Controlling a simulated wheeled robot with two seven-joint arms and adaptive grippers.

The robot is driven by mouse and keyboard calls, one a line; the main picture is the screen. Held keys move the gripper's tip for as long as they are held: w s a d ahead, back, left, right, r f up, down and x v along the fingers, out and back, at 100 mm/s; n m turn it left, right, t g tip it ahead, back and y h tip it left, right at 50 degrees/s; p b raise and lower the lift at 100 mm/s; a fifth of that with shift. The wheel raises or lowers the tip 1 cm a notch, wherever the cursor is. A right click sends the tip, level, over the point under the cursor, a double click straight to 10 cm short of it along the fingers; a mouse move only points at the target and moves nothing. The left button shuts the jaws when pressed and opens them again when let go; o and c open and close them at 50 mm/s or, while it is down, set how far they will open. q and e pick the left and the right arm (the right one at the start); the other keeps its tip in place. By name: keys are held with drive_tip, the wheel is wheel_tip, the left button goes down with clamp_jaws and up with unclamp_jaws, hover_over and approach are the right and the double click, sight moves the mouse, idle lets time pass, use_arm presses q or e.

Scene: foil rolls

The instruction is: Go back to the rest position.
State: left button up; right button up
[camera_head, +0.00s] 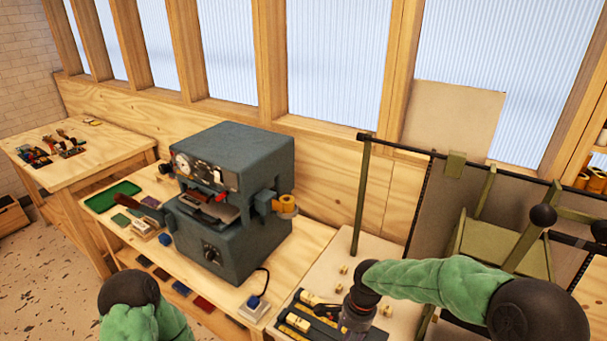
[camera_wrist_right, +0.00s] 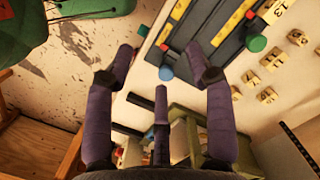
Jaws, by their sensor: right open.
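My right arm (camera_head: 440,285) in its green sleeve reaches in from the right, over the bench. Its gripper (camera_head: 352,318) is over the dark slotted rack (camera_head: 322,306) at the bottom of the head view, partly cut off by the frame edge. In the right wrist view the gripper (camera_wrist_right: 162,62) has its purple fingers spread, with nothing between them. The dark rack with yellow numbered strips (camera_wrist_right: 206,32) lies beyond the fingertips. My left arm (camera_head: 140,310) shows only as a green sleeve and black joint at the lower left; its gripper is out of view.
A grey-green press machine (camera_head: 232,200) stands on the wooden bench, left of my right arm. Small numbered wooden blocks (camera_wrist_right: 268,78) lie beside the rack. A green metal frame (camera_head: 490,225) stands at the right. A green tray (camera_head: 112,196) sits at the bench's left end.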

drive_tip(key=s+f+n+y, duration=0.1)
drive_tip(key=s+f+n, duration=0.3)
drive_tip(key=s+f, duration=0.7)
drive_tip(key=s+f+n+y, duration=0.1)
drive_tip(key=s+f+n, duration=0.3)
drive_tip(key=s+f, duration=0.7)
drive_tip(key=w+a+f+n+b, duration=0.1)
drive_tip(key=w+f+b, duration=0.3)
drive_tip(key=f+b, duration=0.6)
drive_tip(key=shift+w+a+f+t, duration=0.25)
drive_tip(key=shift+w+a+t, duration=0.15)
drive_tip(key=shift+a, duration=0.1)
